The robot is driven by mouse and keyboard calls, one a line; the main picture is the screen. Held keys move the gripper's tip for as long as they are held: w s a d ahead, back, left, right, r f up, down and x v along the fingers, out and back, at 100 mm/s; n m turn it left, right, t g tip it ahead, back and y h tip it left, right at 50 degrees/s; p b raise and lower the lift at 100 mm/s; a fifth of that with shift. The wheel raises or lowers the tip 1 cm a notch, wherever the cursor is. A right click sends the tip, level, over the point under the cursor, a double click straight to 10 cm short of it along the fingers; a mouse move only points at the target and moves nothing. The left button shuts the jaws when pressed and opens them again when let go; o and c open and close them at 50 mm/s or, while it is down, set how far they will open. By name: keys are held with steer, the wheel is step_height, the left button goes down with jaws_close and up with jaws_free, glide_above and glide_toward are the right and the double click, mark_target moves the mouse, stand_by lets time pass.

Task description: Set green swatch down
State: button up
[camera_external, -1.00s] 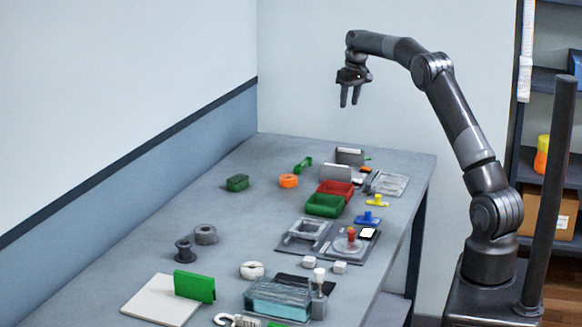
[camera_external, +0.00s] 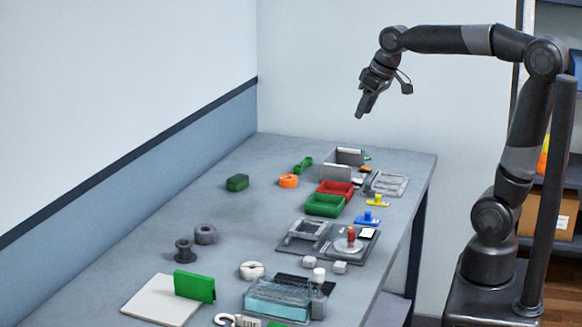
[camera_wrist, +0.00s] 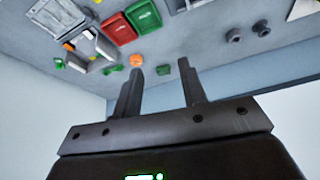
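A flat green panel (camera_external: 195,286) stands upright on the white board at the front left of the table; I cannot tell if it is the green swatch. Another flat green piece (camera_external: 278,323) is partly cut off at the bottom edge. My gripper (camera_external: 361,113) is in the air above the far part of the table, tilted down, well away from both. In the wrist view my gripper (camera_wrist: 160,63) has its fingers apart with nothing held.
A red bin (camera_external: 336,188) and a green bin (camera_external: 325,205) stand mid-table. An orange ring (camera_external: 288,181) lies to their left. A clear blue-tinted box (camera_external: 276,300) stands at the front. The table's left-middle area is mostly clear.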

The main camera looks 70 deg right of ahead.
steer(key=s+a+f+n, duration=0.1)
steer(key=s+a+f, duration=0.3)
steer(key=s, duration=0.3)
steer(key=s+a+f+n+t, duration=0.1)
steer(key=s+a+f, duration=0.3)
steer(key=s, duration=0.3)
steer(key=shift+s+a+f+y, duration=0.2)
steer(key=shift+a+y, duration=0.2)
steer(key=shift+a, duration=0.3)
